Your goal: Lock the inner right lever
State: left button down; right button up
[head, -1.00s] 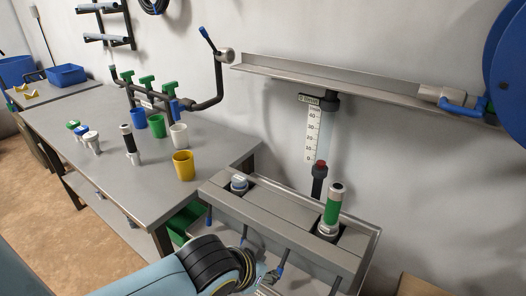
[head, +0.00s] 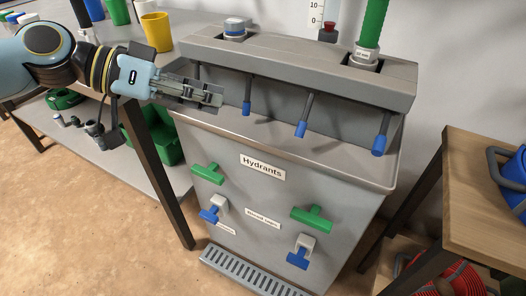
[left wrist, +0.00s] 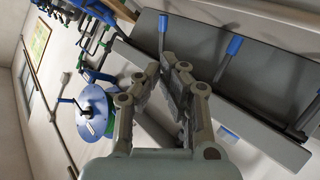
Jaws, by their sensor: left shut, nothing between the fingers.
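Several blue-tipped levers hang under the front edge of the grey hydrants unit (head: 290,60) in the head view. The inner right lever (head: 303,121) hangs down and is tilted slightly, to the right of the inner left lever (head: 247,98). The outer right lever (head: 380,138) is further right. The outer left lever is mostly hidden behind my left gripper (head: 220,97). That gripper is shut and empty, left of the inner left lever and apart from the inner right one. In the left wrist view its fingers (left wrist: 172,68) are close together, near blue-tipped levers that I cannot tell apart. My right gripper is out of view.
The cabinet front below has green handles (head: 311,217) and blue taps (head: 299,257). A green cylinder (head: 373,22) stands on the unit's top right. A workbench with a yellow cup (head: 157,31) is at left, a wooden stand (head: 480,175) at right.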

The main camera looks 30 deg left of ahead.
pick_arm(q)
jog(key=f, duration=0.1)
jog(key=b, duration=0.4)
send_near(306, 113)
jog(key=d+f, duration=0.1)
jog(key=w+d+f, duration=0.1)
jog(key=f, duration=0.1)
jog(key=d+f, duration=0.1)
jog(key=f, duration=0.1)
jog(key=shift+w+d+f, duration=0.1)
jog(key=shift+w+d, duration=0.1)
jog(key=shift+w, duration=0.15)
jog(key=shift+w+d+f, duration=0.2)
jog(key=shift+w+d, duration=0.05)
jog(key=shift+d, duration=0.15)
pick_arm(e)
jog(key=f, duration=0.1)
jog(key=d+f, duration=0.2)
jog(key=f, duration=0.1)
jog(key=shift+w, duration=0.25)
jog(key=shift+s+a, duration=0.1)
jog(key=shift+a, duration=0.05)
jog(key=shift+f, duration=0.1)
